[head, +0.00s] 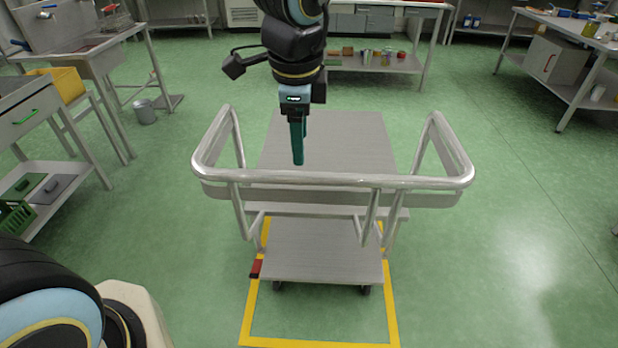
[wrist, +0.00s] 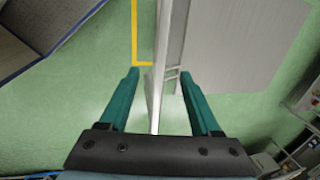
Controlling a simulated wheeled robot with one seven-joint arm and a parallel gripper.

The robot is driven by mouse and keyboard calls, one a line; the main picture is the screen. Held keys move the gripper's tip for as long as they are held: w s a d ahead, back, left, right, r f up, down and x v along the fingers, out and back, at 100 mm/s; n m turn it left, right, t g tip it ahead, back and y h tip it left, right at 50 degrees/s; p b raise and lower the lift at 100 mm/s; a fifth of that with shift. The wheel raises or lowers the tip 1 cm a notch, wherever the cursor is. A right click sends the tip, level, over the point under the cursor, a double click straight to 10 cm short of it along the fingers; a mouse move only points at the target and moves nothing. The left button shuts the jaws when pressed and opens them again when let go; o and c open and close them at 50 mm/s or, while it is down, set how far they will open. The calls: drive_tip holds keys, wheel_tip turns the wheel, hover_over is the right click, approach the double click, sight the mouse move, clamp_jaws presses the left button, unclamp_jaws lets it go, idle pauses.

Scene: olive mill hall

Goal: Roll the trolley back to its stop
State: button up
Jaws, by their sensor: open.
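The trolley (head: 325,262) is grey metal with two decks and a tubular handle rail (head: 340,181) towards me. It stands partly over a yellow floor outline (head: 320,345), with bare green floor inside the outline's near end. A red block (head: 256,268) is at the lower deck's near left corner; I cannot tell what it belongs to. My gripper (head: 298,163) points down at the rail, left of its middle. In the wrist view the open teal fingers (wrist: 160,76) have the rail (wrist: 156,95) between them, apart from both. Their height against the rail is unclear.
A sink bench (head: 85,50) and a drawer table (head: 30,110) stand left, with a small bucket (head: 144,112) on the floor. A workbench (head: 590,45) is at the right. A low shelf (head: 365,62) with jars is behind. The floor right of the trolley is clear.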

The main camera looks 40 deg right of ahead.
sight(301, 173)
drive_tip(key=f, duration=0.3)
drive_tip(key=w+f, duration=0.1)
drive_tip(key=f, duration=0.2)
drive_tip(key=d+f, duration=0.1)
drive_tip(key=f, duration=0.2)
drive_tip(key=shift+w, duration=0.25)
clamp_jaws()
idle(1.0)
